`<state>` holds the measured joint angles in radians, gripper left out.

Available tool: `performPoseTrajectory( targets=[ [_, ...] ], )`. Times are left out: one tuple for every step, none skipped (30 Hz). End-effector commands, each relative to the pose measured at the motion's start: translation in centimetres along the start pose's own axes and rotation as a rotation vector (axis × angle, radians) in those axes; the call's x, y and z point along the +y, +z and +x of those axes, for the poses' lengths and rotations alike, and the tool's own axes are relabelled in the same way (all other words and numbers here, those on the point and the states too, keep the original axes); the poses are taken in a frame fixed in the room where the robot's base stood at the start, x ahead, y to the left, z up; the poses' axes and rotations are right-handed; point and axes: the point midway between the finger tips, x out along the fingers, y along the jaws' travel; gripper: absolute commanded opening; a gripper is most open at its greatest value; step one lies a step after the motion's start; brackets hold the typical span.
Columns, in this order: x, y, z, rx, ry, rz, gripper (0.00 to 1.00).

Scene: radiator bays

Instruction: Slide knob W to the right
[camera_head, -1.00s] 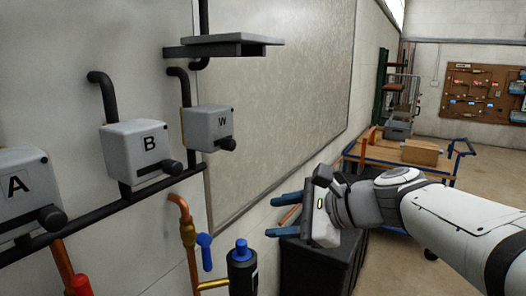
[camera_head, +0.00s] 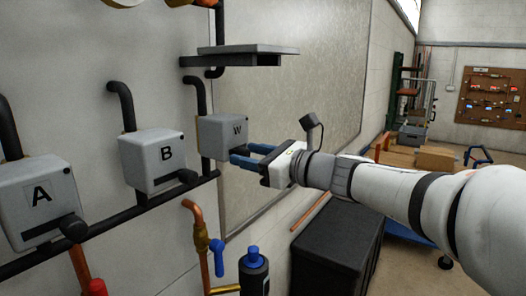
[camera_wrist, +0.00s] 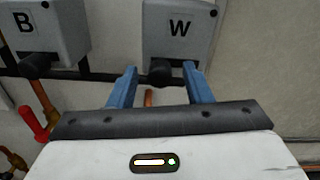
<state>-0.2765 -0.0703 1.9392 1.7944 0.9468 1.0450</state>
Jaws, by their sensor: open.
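The grey box marked W (camera_head: 221,130) hangs on the wall at the middle of the head view; it also shows at the top of the wrist view (camera_wrist: 180,22). Its black knob W (camera_wrist: 161,71) sticks out low on the front, left of the box's middle in the wrist view. My gripper (camera_head: 248,155) is open at the front of box W, with its two blue fingers pointing at it. In the wrist view the fingertips (camera_wrist: 160,75) lie to either side of the knob. I cannot tell whether either finger touches it. In the head view the fingers hide the knob.
Boxes B (camera_head: 155,158) and A (camera_head: 38,195) stand left of W on a black pipe. A grey shelf (camera_head: 240,54) juts out above W. A blue-capped bottle (camera_head: 254,272) and a black bin (camera_head: 338,245) are below.

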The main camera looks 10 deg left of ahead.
Motion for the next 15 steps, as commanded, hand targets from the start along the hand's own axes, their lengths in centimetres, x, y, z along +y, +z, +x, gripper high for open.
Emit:
performPoseTrajectory(
  targets=[
    [0.00, 0.01, 0.22, 0.000, 0.000, 0.001, 0.45],
    [0.00, -0.01, 0.29, 0.000, 0.000, 0.000, 0.45],
    [0.00, -0.03, 0.33, 0.000, 0.000, 0.000, 0.45],
    [0.00, -0.03, 0.34, 0.000, -0.001, 0.000, 0.45],
    [0.01, -0.04, 0.34, 0.000, -0.001, 0.000, 0.45],
    [0.01, -0.04, 0.33, 0.000, -0.001, 0.000, 0.45],
    [0.02, -0.04, 0.33, 0.000, 0.000, -0.001, 0.45],
    [0.02, -0.04, 0.33, 0.000, 0.000, -0.001, 0.45],
    [0.03, -0.03, 0.32, 0.000, 0.000, -0.001, 0.44],
    [0.03, -0.03, 0.32, 0.000, 0.000, -0.001, 0.42],
    [0.04, -0.03, 0.32, 0.000, 0.000, -0.001, 0.39],
    [0.04, -0.03, 0.32, 0.000, 0.000, -0.001, 0.36],
    [0.04, -0.03, 0.32, 0.000, 0.000, -0.001, 0.34],
    [0.05, -0.03, 0.32, 0.000, 0.000, -0.001, 0.31],
    [0.05, -0.03, 0.32, 0.000, 0.001, -0.001, 0.28]
  ],
)
